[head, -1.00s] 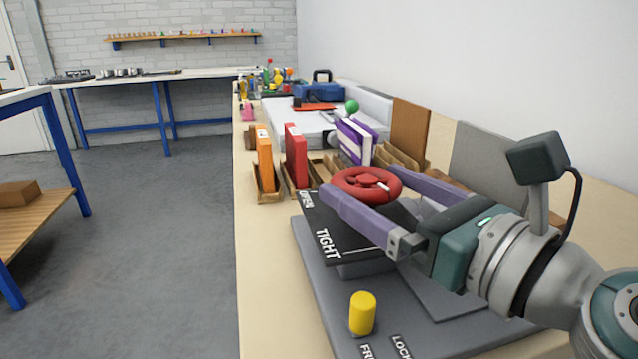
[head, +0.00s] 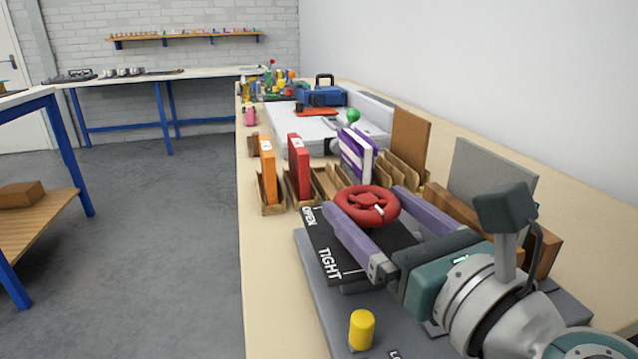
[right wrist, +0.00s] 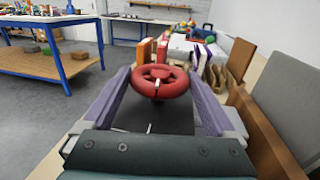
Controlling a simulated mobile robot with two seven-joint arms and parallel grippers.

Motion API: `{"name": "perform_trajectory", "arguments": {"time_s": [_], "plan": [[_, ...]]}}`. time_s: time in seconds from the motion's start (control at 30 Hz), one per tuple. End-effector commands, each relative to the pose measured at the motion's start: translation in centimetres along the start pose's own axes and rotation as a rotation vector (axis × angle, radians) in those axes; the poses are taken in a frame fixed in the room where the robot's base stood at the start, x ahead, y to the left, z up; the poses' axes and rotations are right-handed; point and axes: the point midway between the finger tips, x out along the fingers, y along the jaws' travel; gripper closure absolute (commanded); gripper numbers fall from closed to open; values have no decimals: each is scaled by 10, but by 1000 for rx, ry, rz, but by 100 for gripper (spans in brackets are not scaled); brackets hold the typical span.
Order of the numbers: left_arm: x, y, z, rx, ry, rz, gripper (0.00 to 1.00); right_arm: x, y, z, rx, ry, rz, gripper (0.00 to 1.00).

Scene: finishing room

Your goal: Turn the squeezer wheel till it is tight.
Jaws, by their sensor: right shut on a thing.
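The red squeezer wheel (head: 352,214) stands above a dark plate (head: 318,236) printed with white TIGHT lettering nearer me and smaller lettering that looks like OPEN farther off. A pale mark on the wheel points to the front right in the head view. My right gripper (head: 365,200) is shut on the wheel, with one purple finger on each side of the rim. The wheel (right wrist: 161,88) also shows between the fingers in the right wrist view. The plate's pointer, if any, is hidden behind my fingers. My left gripper is not in view.
A yellow knob (head: 362,329) stands on the grey base (head: 315,290) in front. Orange (head: 267,170) and red (head: 298,167) upright pieces stand in wooden holders behind the wheel. Brown (head: 411,140) and grey (head: 490,178) boards stand at the right.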

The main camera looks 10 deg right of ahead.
Motion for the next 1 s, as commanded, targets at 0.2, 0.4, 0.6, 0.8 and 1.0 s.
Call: {"name": "perform_trajectory", "arguments": {"time_s": [0.2, 0.4, 0.6, 0.8, 1.0], "plan": [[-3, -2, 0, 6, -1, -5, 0, 0, 1, 0, 0, -2, -27, 64], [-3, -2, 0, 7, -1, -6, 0, 0, 1, 0, -1, -2, -27, 0], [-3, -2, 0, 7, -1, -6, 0, 0, 1, 0, -1, -2, -26, 0], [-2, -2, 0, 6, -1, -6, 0, -14, 1, -2, -2, 2, -25, 0], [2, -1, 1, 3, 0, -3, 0, -53, 3, -2, -2, 2, -24, 0]]}}
